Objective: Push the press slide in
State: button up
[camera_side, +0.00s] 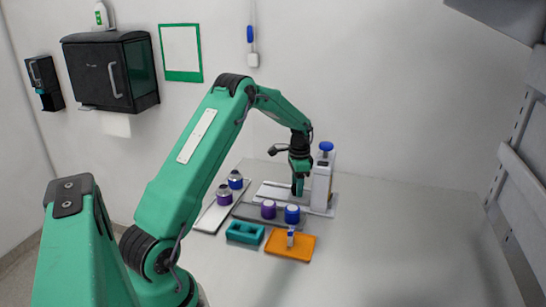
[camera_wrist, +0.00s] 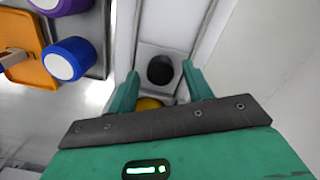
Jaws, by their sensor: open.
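The white press (camera_side: 321,182) stands upright at the back of the bench, with a blue knob (camera_side: 326,147) on top. My gripper (camera_side: 298,188) points down beside it, over its pale base (camera_side: 272,190). In the wrist view, a light grey slide block (camera_wrist: 161,50) with a dark round recess lies in a white channel. My gripper (camera_wrist: 160,74) also shows there, its two fingers apart on either side of the channel. A yellow rounded part (camera_wrist: 149,104) shows between the fingers, partly hidden by my gripper. Contact between fingers and slide cannot be told.
Left of the press, a grey strip (camera_side: 240,213) carries a purple and a blue capped piece. A pale strip (camera_side: 211,218) holds two silver-topped pieces. A teal block (camera_side: 245,232) and an orange tray (camera_side: 280,250) lie in front. The bench at right is clear.

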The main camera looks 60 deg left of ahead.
notch_tip(320, 180, up, 8)
jog(key=shift+w+f, duration=0.15)
jog(key=shift+f, duration=0.1)
jog(key=shift+r, duration=0.1)
dwell(0.4)
jog(key=shift+d+r, duration=0.2)
jog(key=shift+r, duration=0.2)
jog(key=s+d+r+n+t, duration=0.1)
jog(key=s+d+r, duration=0.4)
jog(key=d+r, duration=0.25)
jog(key=s+d+r+n+t, duration=0.1)
jog(key=s+d+r+t, duration=0.1)
jog(key=s+d+r, duration=0.35)
jog(key=s+d+n+t, duration=0.1)
jog(key=s+d+t, duration=0.2)
jog(key=s+d, duration=1)
jog(key=shift+s+d+n, duration=0.15)
jog(key=shift+s+n, duration=0.15)
jog(key=shift+s, duration=0.75)
